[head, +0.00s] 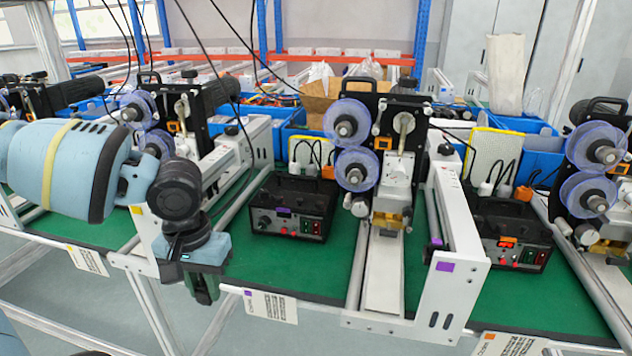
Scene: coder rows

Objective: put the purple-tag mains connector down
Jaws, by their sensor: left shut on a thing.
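My left gripper (205,295) hangs pointing down in front of the bench's front edge, left of the purple-tag station. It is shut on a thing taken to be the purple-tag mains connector. Its dark fingers and the wrist hide the held thing, so no purple tag shows on it. A black control box (290,225) with a purple tag stands on the green bench top (330,278), right of and behind the gripper. My right gripper is not in view.
A white rail frame (455,285) with a purple tag and a machine with blue-violet reels (357,168) stand right of the box. An orange-tag box (510,238) stands farther right. Bare green top lies before the purple-tag box. A purple-tag label card (270,305) hangs at the front edge.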

